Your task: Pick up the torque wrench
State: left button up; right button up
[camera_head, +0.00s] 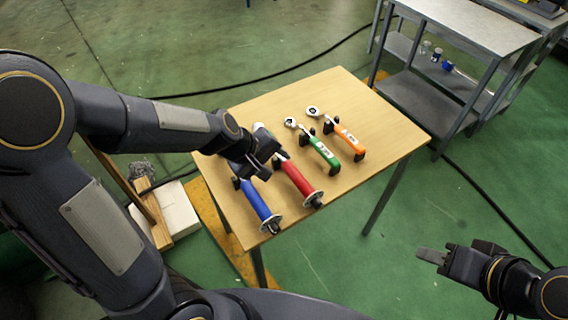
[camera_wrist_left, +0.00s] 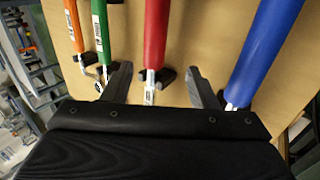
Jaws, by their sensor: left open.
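A red-handled wrench (camera_head: 296,178) lies on the wooden table between a blue-handled one (camera_head: 259,203) and a green-handled one (camera_head: 324,154). An orange-handled wrench (camera_head: 349,139) lies furthest right. My left gripper (camera_head: 266,163) is open above the head end of the red wrench and partly hides it. In the left wrist view its fingers (camera_wrist_left: 162,82) stand either side of the red wrench (camera_wrist_left: 156,38), around its metal shaft. The right finger is close to the blue wrench (camera_wrist_left: 262,52). Contact cannot be told. My right gripper (camera_head: 436,256) is off the table at the lower right; its opening is unclear.
The wooden table (camera_head: 385,115) has bare room on its right and far sides. The wrenches rest on small black supports. A metal shelf cart (camera_head: 425,97) stands at the back right. A white box (camera_head: 176,212) is on the floor left of the table.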

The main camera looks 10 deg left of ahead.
aim_at(288, 167)
pick_arm(q)
jog(key=b+x, duration=0.1)
jog(key=x, duration=0.2)
jog(key=b+x, duration=0.1)
jog(key=x, duration=0.2)
jog(key=shift+w+d, duration=0.25)
jog(key=shift+w, duration=0.05)
jog(key=shift+r, duration=0.1)
grip_shut()
jog(key=shift+r, duration=0.1)
